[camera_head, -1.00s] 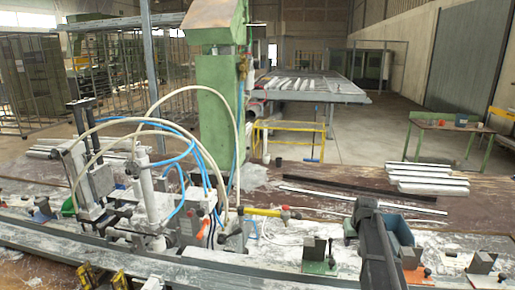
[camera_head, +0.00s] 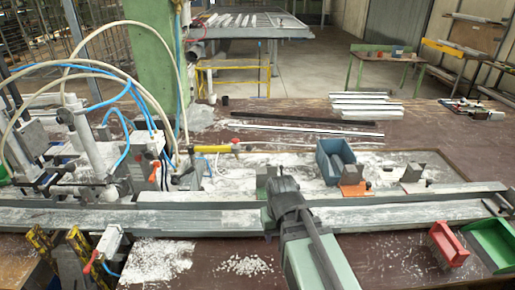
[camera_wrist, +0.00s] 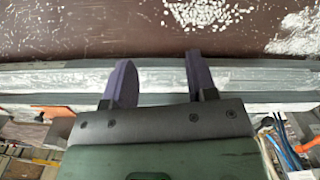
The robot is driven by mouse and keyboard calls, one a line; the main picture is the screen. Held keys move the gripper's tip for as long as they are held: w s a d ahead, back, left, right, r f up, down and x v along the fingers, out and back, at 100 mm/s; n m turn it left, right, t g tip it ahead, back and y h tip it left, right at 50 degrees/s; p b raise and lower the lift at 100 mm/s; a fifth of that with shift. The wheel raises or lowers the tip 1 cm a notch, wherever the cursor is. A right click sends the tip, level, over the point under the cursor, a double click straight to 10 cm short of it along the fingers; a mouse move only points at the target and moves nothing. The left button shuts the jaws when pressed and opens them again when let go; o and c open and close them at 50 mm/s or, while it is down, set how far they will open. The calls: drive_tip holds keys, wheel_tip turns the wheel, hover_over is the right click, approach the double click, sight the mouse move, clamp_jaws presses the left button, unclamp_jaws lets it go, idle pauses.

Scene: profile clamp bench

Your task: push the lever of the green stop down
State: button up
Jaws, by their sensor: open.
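The green stop (camera_head: 262,182), a small grey block on a green base, stands on the bench just behind and left of my gripper in the head view. My gripper partly covers it, and I cannot make out its lever. My gripper (camera_head: 285,198) is over the long profile rail, pointing down. In the wrist view, its two dark purple fingers (camera_wrist: 160,82) are apart with nothing between them, above the pale rails. The green stop does not show in the wrist view, where the gripper body blocks much of the lower part.
The orange stop (camera_head: 354,188) and a blue bin (camera_head: 328,170) stand to the right, with another grey stop block (camera_head: 412,173) beyond. Hoses and a clamp unit (camera_head: 92,140) crowd the left. A red brush (camera_head: 447,243) and green dustpan (camera_head: 492,242) lie at front right.

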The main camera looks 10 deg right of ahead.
drive_tip(key=w+d+r+m+p, duration=0.15)
drive_tip(key=w+d+m, duration=0.25)
drive_tip(key=w+m, duration=0.55)
drive_tip(key=w+d+r+m+p, duration=0.1)
drive_tip(key=w+d+r+m, duration=0.15)
drive_tip(key=w+m, duration=0.65)
drive_tip(key=w+d+r+m+p, duration=0.1)
drive_tip(key=w+d+m, duration=0.3)
drive_tip(key=w+m, duration=0.5)
drive_tip(key=shift+m, duration=0.75)
drive_tip(key=f+b, duration=0.3)
drive_tip(key=s+f+b, duration=0.1)
drive_tip(key=f+b, duration=0.7)
drive_tip(key=shift+s+d+f, duration=0.1)
drive_tip(key=shift+s+f, duration=0.05)
drive_tip(key=shift+s, duration=0.2)
drive_tip(key=shift+r, duration=0.2)
clamp_jaws()
